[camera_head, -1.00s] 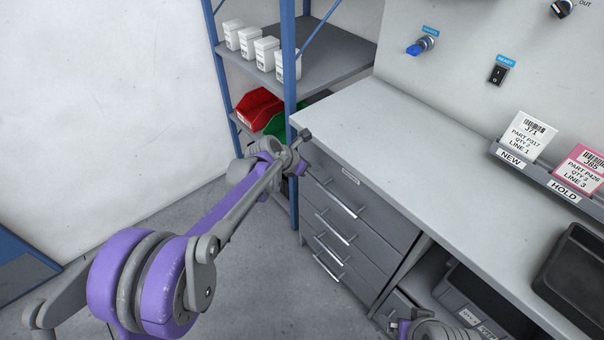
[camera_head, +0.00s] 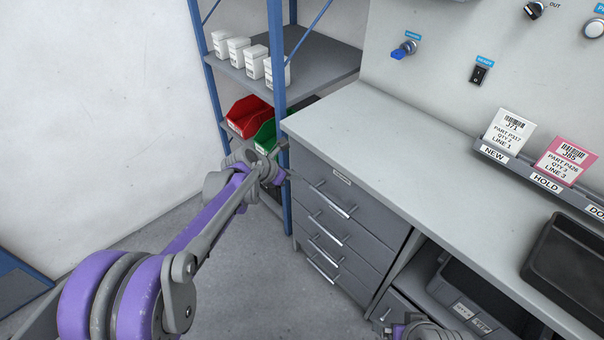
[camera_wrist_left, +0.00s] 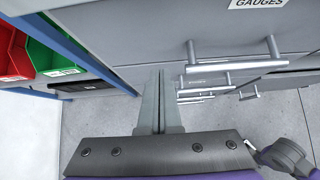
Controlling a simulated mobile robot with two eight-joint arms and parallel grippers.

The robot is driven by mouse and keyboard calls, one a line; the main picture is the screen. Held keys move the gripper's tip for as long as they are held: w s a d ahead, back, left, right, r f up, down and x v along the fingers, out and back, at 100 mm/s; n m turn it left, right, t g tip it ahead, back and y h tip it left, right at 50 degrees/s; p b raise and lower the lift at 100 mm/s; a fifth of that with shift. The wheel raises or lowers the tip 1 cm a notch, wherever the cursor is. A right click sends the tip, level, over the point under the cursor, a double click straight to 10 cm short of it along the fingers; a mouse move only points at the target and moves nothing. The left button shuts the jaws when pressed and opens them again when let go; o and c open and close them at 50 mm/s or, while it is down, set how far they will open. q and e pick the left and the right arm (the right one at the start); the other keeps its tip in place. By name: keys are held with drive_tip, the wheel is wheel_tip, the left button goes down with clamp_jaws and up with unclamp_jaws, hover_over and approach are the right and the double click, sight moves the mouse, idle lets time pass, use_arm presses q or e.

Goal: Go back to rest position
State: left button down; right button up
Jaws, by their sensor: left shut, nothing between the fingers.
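My left arm comes in from the left, and its gripper (camera_head: 280,163) is in front of the blue shelf post, left of the drawer cabinet (camera_head: 340,220). In the left wrist view the two fingers (camera_wrist_left: 159,78) are together with nothing between them. They point toward the drawer fronts and handles, and the picture does not show any contact. Part of my right arm's end (camera_head: 418,329) shows at the bottom edge of the head view. Its fingers cannot be made out.
A shelf (camera_head: 315,65) holds several white boxes, with a red bin (camera_head: 247,115) and a green bin (camera_head: 266,136) below. The worktop (camera_head: 400,130) is bare near the cabinet. A black tray (camera_head: 570,265) is at right. Open floor (camera_head: 245,270) lies left of the cabinet.

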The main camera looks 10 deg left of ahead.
use_arm(q)
drive_tip(key=p+v, duration=0.1)
drive_tip(key=v, duration=0.8)
drive_tip(key=s+a+f+m+g+y, duration=0.1)
drive_tip(key=s+a+f+m+y, duration=0.15)
drive_tip(key=s+m, duration=1.3)
drive_tip(key=s+a+f+m+g+y, duration=0.15)
drive_tip(key=s+f+m+y, duration=0.25)
drive_tip(key=s+m, duration=1.1)
wheel_tip(320, 180, up, 16)
drive_tip(key=n+t+p, duration=0.1)
drive_tip(key=n+p, duration=0.1)
drive_tip(key=p, duration=1.2)
drive_tip(key=shift+s+r+n+p, duration=0.2)
drive_tip(key=shift+r+n+p, duration=0.05)
drive_tip(key=shift+n+p, duration=0.1)
use_arm(e)
wheel_tip(320, 180, up, 18)
drive_tip(key=w, duration=0.2)
drive_tip(key=shift+w+t, duration=0.2)
drive_tip(key=shift+t, duration=0.2)
use_arm(q)
drive_tip(key=shift+s+a+h, duration=0.15)
drive_tip(key=shift+s+h, duration=0.05)
drive_tip(key=shift+h, duration=0.05)
use_arm(e)
drive_tip(key=shift+s+f, duration=0.1)
drive_tip(key=shift+s, duration=0.1)
